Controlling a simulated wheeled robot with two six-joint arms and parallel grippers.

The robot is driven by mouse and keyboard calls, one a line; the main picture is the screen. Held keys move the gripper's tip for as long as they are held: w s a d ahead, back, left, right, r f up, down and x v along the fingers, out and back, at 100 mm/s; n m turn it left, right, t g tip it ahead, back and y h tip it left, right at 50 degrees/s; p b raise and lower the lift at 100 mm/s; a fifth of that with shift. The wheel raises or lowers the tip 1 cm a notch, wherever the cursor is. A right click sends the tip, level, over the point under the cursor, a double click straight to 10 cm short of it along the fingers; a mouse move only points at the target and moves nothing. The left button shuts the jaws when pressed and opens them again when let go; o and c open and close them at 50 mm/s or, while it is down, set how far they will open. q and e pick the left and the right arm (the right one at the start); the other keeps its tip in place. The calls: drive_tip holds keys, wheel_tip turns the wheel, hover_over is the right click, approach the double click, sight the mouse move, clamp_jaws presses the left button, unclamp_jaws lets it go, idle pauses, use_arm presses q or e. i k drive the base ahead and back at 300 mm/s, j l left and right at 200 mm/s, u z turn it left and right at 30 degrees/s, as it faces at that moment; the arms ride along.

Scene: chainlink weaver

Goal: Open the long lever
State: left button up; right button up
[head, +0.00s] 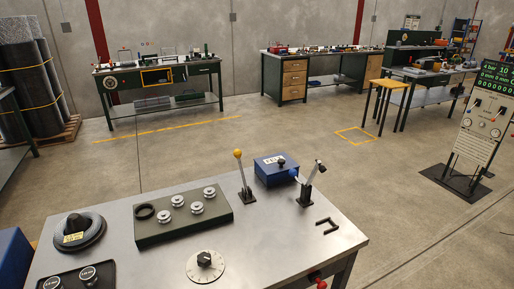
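Two levers stand on the steel-topped table (270,228) in the head view. One lever (243,179) has a thin rod with a yellow ball knob and stands nearly upright, leaning slightly left. The other lever (312,177) has a grey arm that leans to the right and ends in a dark grip. A small blue knob (293,173) shows on its left side. I cannot tell for certain which one is the long lever. Neither of my grippers is in view.
A blue box (275,172) sits behind and between the levers. A black bracket (327,226) lies near the right edge. A control panel (482,130) stands at far right.

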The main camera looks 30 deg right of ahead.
sight(242, 172)
drive_tip(key=l+u, duration=0.1)
drive_tip(key=l, duration=0.4)
drive_tip(key=k+l+u, duration=0.15)
drive_tip(key=l, duration=0.35)
drive_tip(key=l+u, duration=0.1)
drive_tip(key=l, duration=0.4)
drive_tip(key=k+l+u, duration=0.1)
drive_tip(key=l, duration=0.4)
drive_tip(key=k+l+u, duration=0.15)
drive_tip(key=l, duration=0.3)
